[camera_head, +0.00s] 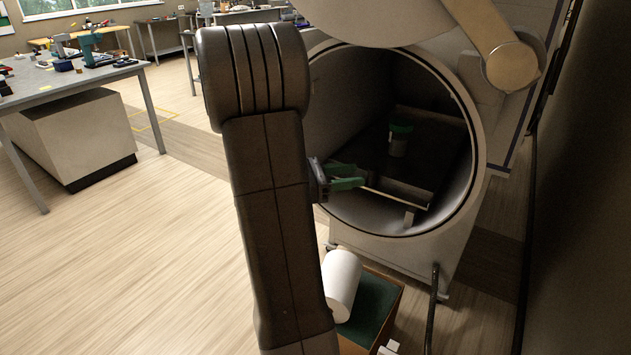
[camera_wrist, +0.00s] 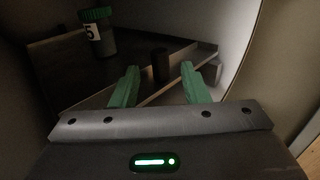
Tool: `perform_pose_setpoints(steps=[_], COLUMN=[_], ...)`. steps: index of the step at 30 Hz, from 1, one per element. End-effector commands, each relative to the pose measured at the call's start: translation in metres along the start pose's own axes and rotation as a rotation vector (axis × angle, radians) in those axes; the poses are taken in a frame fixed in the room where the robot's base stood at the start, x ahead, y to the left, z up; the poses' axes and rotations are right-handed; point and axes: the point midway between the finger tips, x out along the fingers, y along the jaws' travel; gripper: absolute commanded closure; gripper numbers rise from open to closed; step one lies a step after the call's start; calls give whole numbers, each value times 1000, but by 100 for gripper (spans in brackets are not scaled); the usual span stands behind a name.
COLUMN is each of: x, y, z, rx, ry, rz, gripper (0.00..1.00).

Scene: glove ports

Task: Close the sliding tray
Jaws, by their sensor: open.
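The sliding tray (camera_head: 440,160) is a dark flat shelf inside the round port chamber. Its pale front edge (camera_head: 395,197) lies near the chamber's opening. In the wrist view the tray (camera_wrist: 65,75) spans the upper left, and its light front edge runs slantwise between my fingers. A jar with a green lid (camera_head: 399,139) stands upright on the tray; the wrist view shows it with a "5" label (camera_wrist: 98,37). My gripper (camera_head: 345,177) has green fingers and is at the left end of the front edge. In the wrist view my gripper (camera_wrist: 160,82) is open, with nothing clasped; contact is unclear.
The chamber's round rim (camera_head: 478,150) surrounds the tray closely. A dark upright post (camera_wrist: 160,66) shows beyond my fingers. Below the chamber are a white roll (camera_head: 341,285) and an open box (camera_head: 375,305). A workbench (camera_head: 65,80) stands left; the floor between is clear.

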Motion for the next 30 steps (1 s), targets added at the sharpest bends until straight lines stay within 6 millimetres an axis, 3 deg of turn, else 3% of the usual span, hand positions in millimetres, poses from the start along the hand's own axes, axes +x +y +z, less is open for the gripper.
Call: perform_pose_setpoints(steps=[6,13,19,30], x=[-40,-69,-78,-77], y=[1,1,0,0], z=[-1,0,0,0], rx=[1,2,1,0], ry=[0,-1,0,0], rz=[5,3,1,-1], gripper=[59,59,59,59])
